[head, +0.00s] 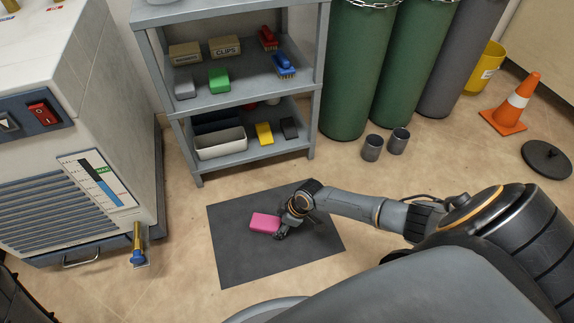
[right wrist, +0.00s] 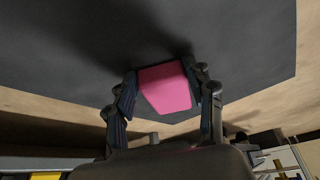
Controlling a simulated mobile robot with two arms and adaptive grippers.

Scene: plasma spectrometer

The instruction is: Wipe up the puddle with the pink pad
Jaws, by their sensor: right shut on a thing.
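The pink pad (head: 265,223) is at the middle of the dark grey mat (head: 235,265) on the floor in the head view. My right gripper (head: 284,228) is shut on the pad's right end. In the right wrist view the pink pad (right wrist: 165,88) sits between the two fingers of my right gripper (right wrist: 165,95), close to the mat's dark surface. Whether the pad touches the mat is hard to tell. I cannot make out a puddle in either view. My left gripper does not show.
A grey shelf (head: 250,97) with boxes, brushes and pads stands behind the mat. A white cabinet machine (head: 120,130) with a blue-handled valve (head: 137,245) is at the left. Green cylinders (head: 350,70), two grey cups (head: 372,147), an orange cone (head: 513,105) and a dark disc (head: 545,160) are at the right.

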